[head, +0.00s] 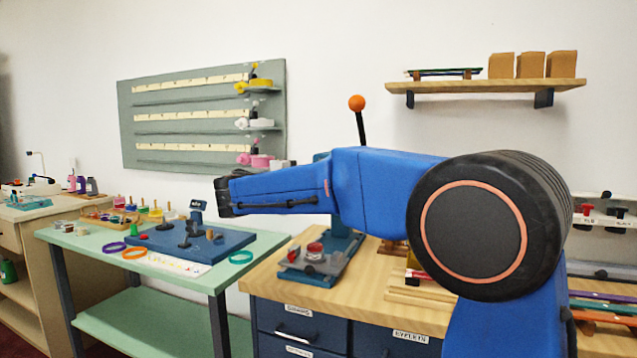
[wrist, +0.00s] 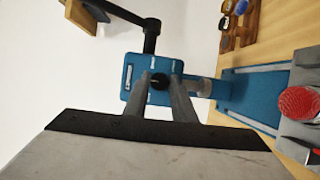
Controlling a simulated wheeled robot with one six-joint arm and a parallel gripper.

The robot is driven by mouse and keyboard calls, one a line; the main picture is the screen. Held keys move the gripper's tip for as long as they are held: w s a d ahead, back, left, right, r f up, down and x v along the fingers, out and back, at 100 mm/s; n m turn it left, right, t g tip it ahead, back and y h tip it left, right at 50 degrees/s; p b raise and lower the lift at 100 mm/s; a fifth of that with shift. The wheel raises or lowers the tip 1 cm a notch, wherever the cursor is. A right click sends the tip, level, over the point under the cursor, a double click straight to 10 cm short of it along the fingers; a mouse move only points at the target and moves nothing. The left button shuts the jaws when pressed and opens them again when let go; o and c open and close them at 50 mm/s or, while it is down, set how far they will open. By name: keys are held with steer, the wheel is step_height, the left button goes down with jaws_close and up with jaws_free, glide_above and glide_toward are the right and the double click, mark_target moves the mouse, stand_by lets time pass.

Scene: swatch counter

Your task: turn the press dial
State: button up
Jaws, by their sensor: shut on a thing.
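The blue press (wrist: 130,72) fills the middle of the wrist view, with a dark round dial (wrist: 158,82) on its face. My gripper (wrist: 159,84) is shut on the dial, one grey finger on each side of it. In the head view my blue arm covers most of the press; part of its blue body (head: 345,240) shows below the arm. A black lever with an orange ball (head: 357,103) rises above the arm. The gripper and dial are hidden in the head view.
A grey block with a red round part (head: 315,248) lies at the press's foot on the wooden counter (head: 385,290). A green table (head: 100,242) with rings and a blue board stands left. A wall shelf (head: 480,86) with boxes hangs above right.

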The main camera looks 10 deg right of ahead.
steer(key=shift+f, duration=0.1)
stand_by(0.3)
steer(key=o, duration=1.1)
steer(key=shift+c, duration=0.2)
steer(key=v, duration=1.7)
steer(key=shift+a, duration=0.2)
